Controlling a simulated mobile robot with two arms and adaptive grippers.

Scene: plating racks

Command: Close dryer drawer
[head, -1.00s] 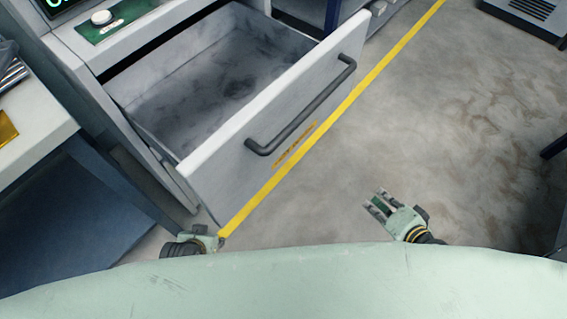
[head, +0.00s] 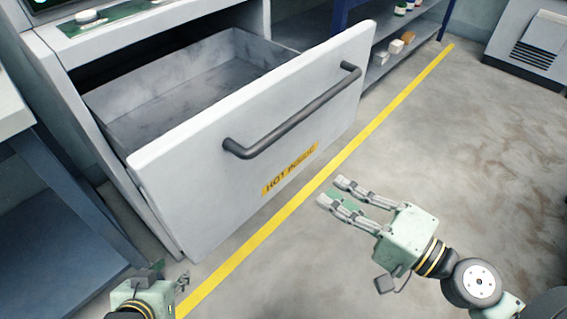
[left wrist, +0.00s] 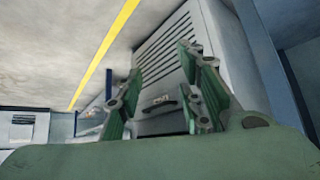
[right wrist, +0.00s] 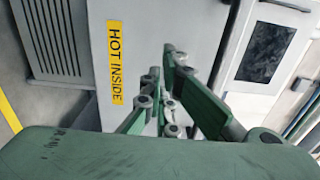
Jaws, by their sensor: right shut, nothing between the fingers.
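The dryer drawer (head: 260,165) is pulled well out of its housing, and its inside looks empty. Its pale front has a dark bar handle (head: 295,120) and a yellow HOT INSIDE label (head: 290,170). The front panel also shows in the right wrist view (right wrist: 145,30), with the label (right wrist: 115,62). My right gripper (head: 337,193) is shut and empty. It is in front of the drawer, below and right of the handle, apparently not touching. My left gripper (head: 182,282) is low by the drawer's near left corner; its fingers stand apart and empty in the left wrist view (left wrist: 160,85).
A yellow floor line (head: 270,215) runs along the drawer front. A blue-legged table (head: 40,160) stands at left. Shelves with small boxes (head: 400,45) are at back right, with a vented grey unit (head: 535,50) beyond. The floor at right is clear.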

